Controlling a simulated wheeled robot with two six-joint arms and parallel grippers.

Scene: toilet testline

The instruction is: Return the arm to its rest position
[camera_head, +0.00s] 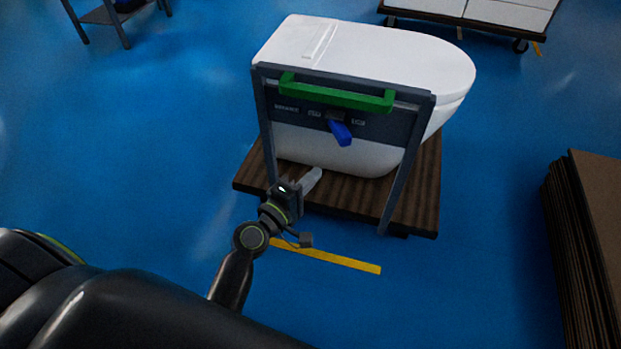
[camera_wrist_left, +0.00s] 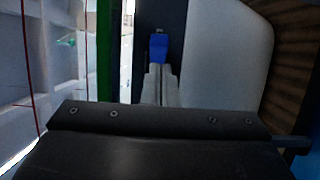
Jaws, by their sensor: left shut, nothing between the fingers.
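My left gripper (camera_head: 312,180) is in front of the toilet test stand, low and near the wooden base. Its fingers are shut with nothing between them. In the left wrist view the shut fingers (camera_wrist_left: 160,85) point toward the blue lever (camera_wrist_left: 158,47) and a dark panel. In the head view the blue lever (camera_head: 341,132) hangs from the grey panel (camera_head: 290,107), up and right of the fingertips. The white toilet (camera_head: 400,62) stands behind the panel. My right gripper is not in view.
A green handle (camera_head: 335,94) tops the grey frame. The toilet is on a brown wooden pallet (camera_head: 415,205). Stacked brown boards (camera_head: 590,240) stand at the right, a white cart (camera_head: 480,10) at the back. Blue floor is open left, with a yellow strip (camera_head: 335,258) in front.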

